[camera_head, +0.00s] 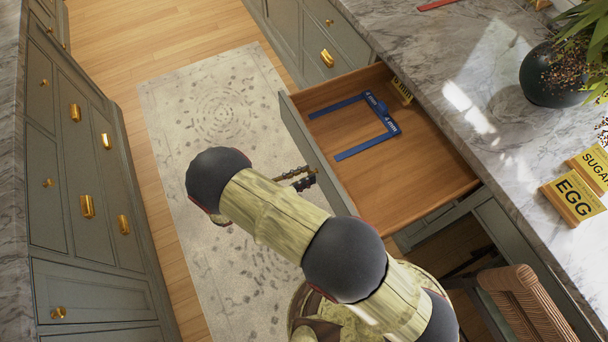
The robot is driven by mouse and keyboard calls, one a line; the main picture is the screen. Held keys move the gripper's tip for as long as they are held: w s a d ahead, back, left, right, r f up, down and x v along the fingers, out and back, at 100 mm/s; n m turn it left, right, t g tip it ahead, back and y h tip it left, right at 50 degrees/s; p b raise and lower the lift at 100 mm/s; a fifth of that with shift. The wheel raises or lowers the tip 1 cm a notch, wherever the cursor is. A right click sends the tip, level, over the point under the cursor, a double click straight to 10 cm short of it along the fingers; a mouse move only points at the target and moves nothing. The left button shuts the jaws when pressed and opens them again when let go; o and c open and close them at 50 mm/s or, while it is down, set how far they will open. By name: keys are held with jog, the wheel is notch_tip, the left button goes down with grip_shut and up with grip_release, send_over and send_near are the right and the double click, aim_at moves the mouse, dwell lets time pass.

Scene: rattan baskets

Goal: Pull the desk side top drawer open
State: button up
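The top drawer (375,190) stands pulled out from under the marble desk top at the right, its brown wooden inside showing. Its grey-green front (300,135) faces left, toward the aisle. My gripper (305,178) is at the outer side of that front, with its dark fingertips close to it. The handle is not visible, and I cannot tell whether the fingers hold it or touch the front. My arm covers the lower part of the front.
A blue caliper-like tool (365,148) and a small yellow block (402,90) lie in the drawer. A wicker chair (525,305) stands at lower right. The marble top (450,60) bears a plant pot (552,75) and label blocks. Cabinets (70,190) line the left; a rug (200,110) lies between.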

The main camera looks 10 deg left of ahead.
jog(key=shift+o, duration=1.3)
jog(key=shift+d, duration=0.15)
jog(key=v, duration=1.2)
jog(key=shift+w, duration=0.1)
